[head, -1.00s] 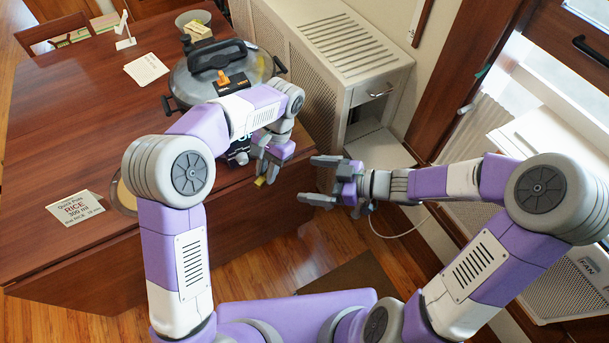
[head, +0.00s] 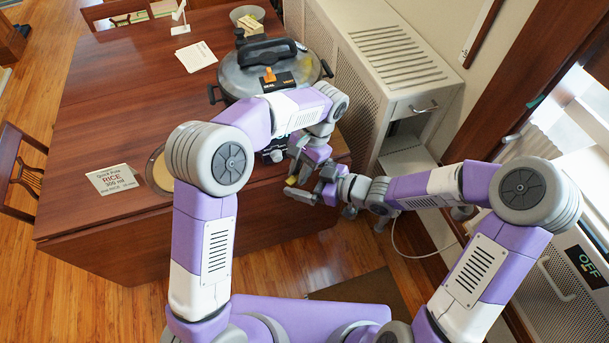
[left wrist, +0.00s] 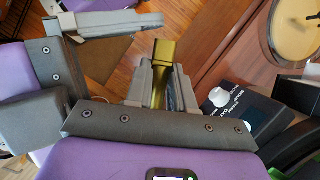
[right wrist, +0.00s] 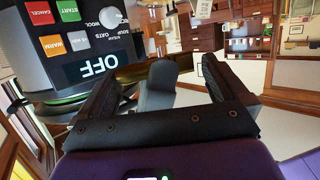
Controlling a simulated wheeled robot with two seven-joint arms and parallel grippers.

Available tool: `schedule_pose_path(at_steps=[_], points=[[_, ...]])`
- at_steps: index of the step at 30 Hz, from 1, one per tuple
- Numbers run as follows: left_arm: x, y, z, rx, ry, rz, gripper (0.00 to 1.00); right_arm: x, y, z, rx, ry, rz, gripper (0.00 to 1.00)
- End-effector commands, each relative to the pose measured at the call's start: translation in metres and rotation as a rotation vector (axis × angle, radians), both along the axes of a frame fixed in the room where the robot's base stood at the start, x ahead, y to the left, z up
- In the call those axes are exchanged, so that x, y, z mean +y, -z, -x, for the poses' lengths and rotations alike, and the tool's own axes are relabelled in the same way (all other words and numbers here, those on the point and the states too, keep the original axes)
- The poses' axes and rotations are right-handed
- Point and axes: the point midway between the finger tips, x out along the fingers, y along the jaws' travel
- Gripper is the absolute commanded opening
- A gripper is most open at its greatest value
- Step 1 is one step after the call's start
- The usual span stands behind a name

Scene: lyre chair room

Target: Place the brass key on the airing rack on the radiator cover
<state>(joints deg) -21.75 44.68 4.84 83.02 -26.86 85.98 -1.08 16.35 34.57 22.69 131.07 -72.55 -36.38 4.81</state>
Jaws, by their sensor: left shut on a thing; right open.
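The brass key (head: 291,181) is a small yellow piece in the head view. In the left wrist view a brass block-like end of it (left wrist: 164,58) sticks out between the fingertips. My left gripper (head: 295,176) is shut on it, in front of the table's right end. My right gripper (head: 312,192) is open, very close beside the left one. In the right wrist view a grey part, likely my left gripper, shows between its fingers. The radiator cover (head: 352,82) is pale, with a perforated side and slatted top, at upper right. I cannot make out a separate airing rack.
The brown table (head: 120,120) holds a large lidded cooker (head: 262,78), a rice card (head: 112,180), a round dial (head: 160,170), papers (head: 196,57) and a bowl. A white appliance reading OFF (head: 580,262) is at right. The radiator cover's slatted top looks clear.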

Motion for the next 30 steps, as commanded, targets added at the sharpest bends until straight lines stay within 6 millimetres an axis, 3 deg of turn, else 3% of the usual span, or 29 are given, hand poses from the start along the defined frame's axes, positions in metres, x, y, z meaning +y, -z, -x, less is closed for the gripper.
schedule_pose_path(at_steps=[4, 11, 12, 13, 18, 30], points=[[-0.0001, -0.0002, -0.0001, -0.001, 0.000, 0.001, 0.00, -0.0001, 0.0000, 0.0000, 0.000, 0.000, 0.000, 0.98], [-0.0001, -0.0002, -0.0007, -0.003, 0.000, 0.001, 0.00, 0.0005, -0.0001, 0.0011, 0.001, -0.003, 0.000, 0.63], [-0.0001, -0.0001, -0.0009, -0.004, 0.000, 0.002, 0.24, 0.0008, -0.0004, 0.0013, 0.000, -0.004, -0.001, 0.57], [0.0000, -0.0002, -0.0009, -0.004, 0.000, 0.002, 0.29, 0.0008, -0.0004, 0.0015, 0.001, -0.004, -0.001, 0.54], [0.0001, -0.0001, -0.0005, -0.002, 0.000, 0.000, 0.52, 0.0004, -0.0003, 0.0009, 0.000, -0.003, -0.001, 0.54], [-0.0029, -0.0081, -0.0029, -0.002, 0.000, 0.001, 0.52, -0.0002, -0.0002, 0.0002, 0.000, 0.000, 0.000, 0.54]])
